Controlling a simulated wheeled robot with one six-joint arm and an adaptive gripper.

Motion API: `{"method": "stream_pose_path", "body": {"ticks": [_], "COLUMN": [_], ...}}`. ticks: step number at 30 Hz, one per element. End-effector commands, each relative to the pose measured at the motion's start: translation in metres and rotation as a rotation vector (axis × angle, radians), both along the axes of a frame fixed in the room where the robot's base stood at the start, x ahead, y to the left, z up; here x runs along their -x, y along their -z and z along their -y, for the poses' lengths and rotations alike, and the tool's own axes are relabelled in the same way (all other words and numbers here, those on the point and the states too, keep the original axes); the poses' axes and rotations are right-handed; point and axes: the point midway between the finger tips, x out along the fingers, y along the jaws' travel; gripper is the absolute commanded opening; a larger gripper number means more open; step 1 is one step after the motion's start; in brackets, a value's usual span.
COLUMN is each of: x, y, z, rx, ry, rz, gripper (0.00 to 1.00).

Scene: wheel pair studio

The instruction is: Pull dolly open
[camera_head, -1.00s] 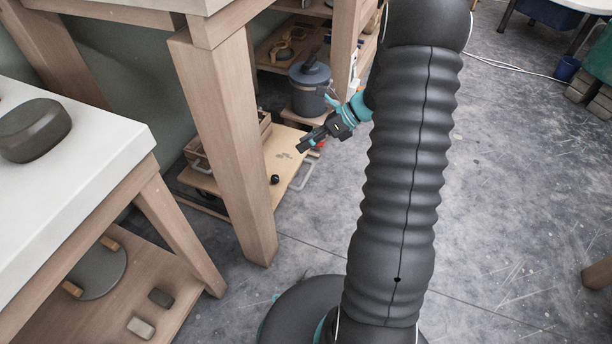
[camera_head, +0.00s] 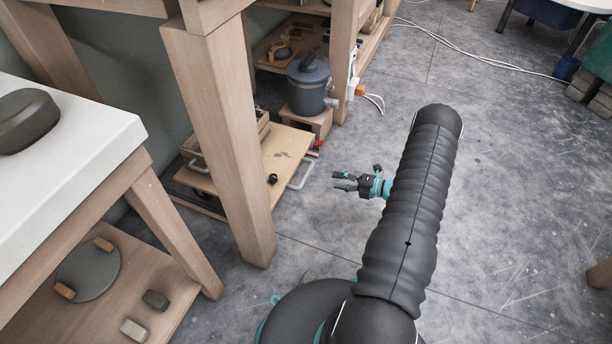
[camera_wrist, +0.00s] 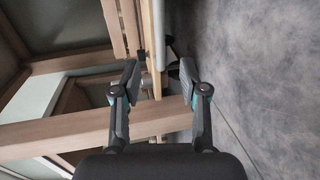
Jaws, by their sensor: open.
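The dolly (camera_head: 272,160) is a low light-wood board under the workbench, behind a thick wooden leg. A grey bar handle (camera_head: 301,174) stands at its right edge, and a wooden crate is at its left. My gripper (camera_head: 340,182) is open and empty, low over the floor to the right of the handle and apart from it. In the wrist view the two fingers (camera_wrist: 159,72) are spread, with the grey handle bar (camera_wrist: 159,36) and the dolly edge beyond them.
The workbench leg (camera_head: 217,140) stands in front of the dolly. A dark lidded pot (camera_head: 308,85) on a wooden block is behind it. A white-topped table (camera_head: 90,150) is at the left.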

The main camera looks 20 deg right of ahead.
Motion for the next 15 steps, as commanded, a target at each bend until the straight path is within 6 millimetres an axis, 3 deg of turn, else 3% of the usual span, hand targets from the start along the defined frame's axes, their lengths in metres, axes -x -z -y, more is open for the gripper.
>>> {"method": "stream_pose_path", "body": {"ticks": [15], "x": [-0.061], "y": [0.018], "z": [-0.062], "rx": [0.003], "ry": [-0.006], "rz": [0.001], "gripper": [0.43]}}
